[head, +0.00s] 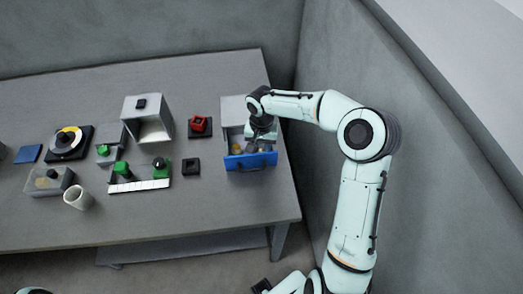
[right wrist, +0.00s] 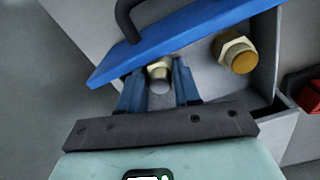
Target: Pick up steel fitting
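The steel fitting (right wrist: 160,72) is in the open drawer, between the two blue fingers of my right gripper (right wrist: 160,84) in the right wrist view. The fingers are apart, one on each side of it. I cannot tell whether they press on it. In the head view my right gripper (head: 262,138) reaches down into the drawer and hides part of its contents. A brass-coloured hex fitting (right wrist: 237,52) lies in the same drawer, beside the gripper. My left gripper is not clearly in view.
The drawer's blue front (head: 251,161) with a dark handle is close to my fingers. A red part on a black base (head: 199,126) and a black square block (head: 190,166) stand to the left. A grey bin (head: 147,109) and a white cup (head: 78,197) are farther left.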

